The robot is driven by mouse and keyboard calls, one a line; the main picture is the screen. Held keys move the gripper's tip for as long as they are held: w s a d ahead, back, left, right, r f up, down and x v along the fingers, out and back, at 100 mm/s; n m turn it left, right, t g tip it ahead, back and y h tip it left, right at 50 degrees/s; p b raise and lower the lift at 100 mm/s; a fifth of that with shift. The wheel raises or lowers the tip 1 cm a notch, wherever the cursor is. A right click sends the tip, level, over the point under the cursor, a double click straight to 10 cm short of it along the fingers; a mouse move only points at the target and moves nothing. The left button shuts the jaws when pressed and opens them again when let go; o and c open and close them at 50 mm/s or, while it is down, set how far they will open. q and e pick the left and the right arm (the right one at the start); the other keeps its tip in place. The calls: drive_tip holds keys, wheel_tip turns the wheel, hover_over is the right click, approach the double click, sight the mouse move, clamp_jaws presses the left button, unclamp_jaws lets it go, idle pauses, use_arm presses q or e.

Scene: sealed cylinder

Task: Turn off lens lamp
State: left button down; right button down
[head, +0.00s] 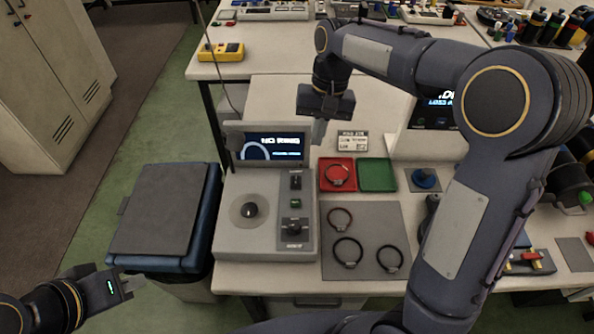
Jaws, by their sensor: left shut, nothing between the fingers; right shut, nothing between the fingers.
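My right gripper (319,132) is shut and empty, pointing down just right of the screen (268,147), above the table. My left gripper (134,284) is shut and empty at the lower left, beside the dark-lidded bin, away from the table.
The grey device (232,238) has a black knob, a green button and switches. A red tray (337,189) holds a ring; a green tray (377,175) is empty. Several rings lie on a grey mat (375,223). The bin (165,215) stands left. My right arm hides the table's right part.

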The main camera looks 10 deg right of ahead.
sight(297, 184)
drive_tip(key=shift+g+h, duration=0.5)
drive_tip(key=shift+h, duration=0.2)
drive_tip(key=w+a, duration=0.1)
drive_tip(key=w+a+f, duration=0.1)
drive_tip(key=w+a, duration=0.1)
drive_tip(key=w, duration=0.1)
drive_tip(key=shift+a+f+p, duration=0.3)
drive_tip(key=shift+f+p, duration=0.1)
drive_tip(key=f, duration=0.4)
drive_tip(key=s+f+p, duration=0.1)
drive_tip(key=f, duration=0.4)
drive_tip(key=s+f, duration=0.1)
drive_tip(key=f, duration=0.3)
drive_tip(key=shift+a+f+p, duration=0.25)
drive_tip(key=shift+f+p, duration=0.1)
drive_tip(key=shift+f, duration=0.05)
